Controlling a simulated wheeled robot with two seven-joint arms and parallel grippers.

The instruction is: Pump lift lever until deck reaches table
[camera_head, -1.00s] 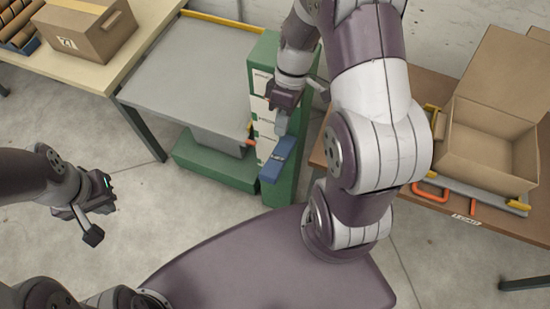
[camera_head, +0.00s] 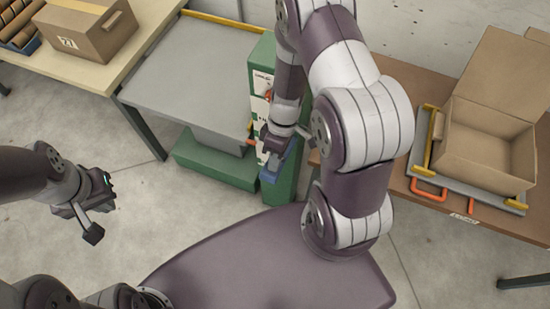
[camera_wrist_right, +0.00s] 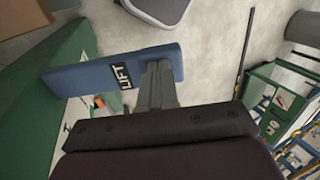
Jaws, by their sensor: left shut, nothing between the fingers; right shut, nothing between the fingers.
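The blue lift lever (camera_head: 270,174) is on the front of the green lift column (camera_head: 286,185); its LIFT label shows in the right wrist view (camera_wrist_right: 85,72). My right gripper (camera_head: 277,143) is shut and empty at the lever. In the wrist view its fingers (camera_wrist_right: 158,82) overlap the lever's end; I cannot tell whether they touch it. The grey deck (camera_head: 190,75) is left of the column, beside the table (camera_head: 75,72), and looks a little lower than the tabletop. My left gripper (camera_head: 92,233) is shut and empty over the floor, far from the lever.
A closed cardboard box (camera_head: 88,32) and a rack of rollers (camera_head: 18,25) are on the left table. An open carton (camera_head: 490,140) sits on a grey tray with orange handles on the right table (camera_head: 395,85). Floor between the left arm and lift is clear.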

